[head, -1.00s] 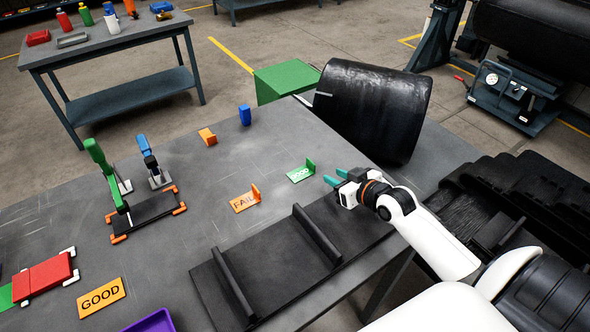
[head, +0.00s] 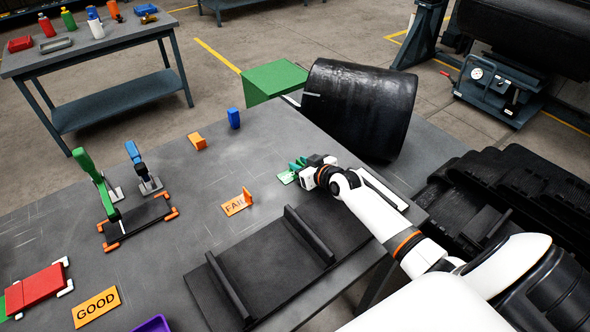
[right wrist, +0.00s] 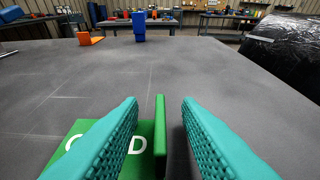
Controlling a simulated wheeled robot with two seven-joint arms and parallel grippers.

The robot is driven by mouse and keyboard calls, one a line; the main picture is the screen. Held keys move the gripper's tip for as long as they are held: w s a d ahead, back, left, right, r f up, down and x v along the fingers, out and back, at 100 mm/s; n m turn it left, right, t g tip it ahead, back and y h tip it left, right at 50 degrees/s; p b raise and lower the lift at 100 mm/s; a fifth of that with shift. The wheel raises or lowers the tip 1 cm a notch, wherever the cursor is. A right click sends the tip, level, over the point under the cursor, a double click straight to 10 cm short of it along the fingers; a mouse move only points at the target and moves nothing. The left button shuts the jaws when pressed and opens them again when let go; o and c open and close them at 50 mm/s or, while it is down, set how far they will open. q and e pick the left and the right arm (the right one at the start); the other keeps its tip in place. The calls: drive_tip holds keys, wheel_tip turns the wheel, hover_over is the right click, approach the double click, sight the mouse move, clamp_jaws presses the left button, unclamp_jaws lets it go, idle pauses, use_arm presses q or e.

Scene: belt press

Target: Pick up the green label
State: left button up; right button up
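The green label (head: 286,177) lies on the grey table, mostly hidden behind my right gripper in the head view. In the right wrist view the green label (right wrist: 135,165) shows white letters on its flat part, and its upright tab (right wrist: 160,137) stands between the fingers. My right gripper (head: 297,164) is open, with teal fingers on either side of the tab. In the right wrist view the gripper (right wrist: 158,135) shows gaps on both sides of the tab. My left gripper is not in view.
An orange FAIL label (head: 236,204) stands left of the green label. A black fixture (head: 275,255) with two raised bars lies in front. A big black roll (head: 358,108) is behind. A blue block (head: 233,118) and an orange block (head: 197,141) stand farther back.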

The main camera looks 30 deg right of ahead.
drive_tip(key=shift+w+f, duration=0.1)
drive_tip(key=shift+w, duration=0.1)
drive_tip(key=shift+s, duration=0.1)
clamp_jaws()
wheel_tip(320, 180, up, 10)
drive_tip(key=shift+r, duration=0.1)
idle(0.4)
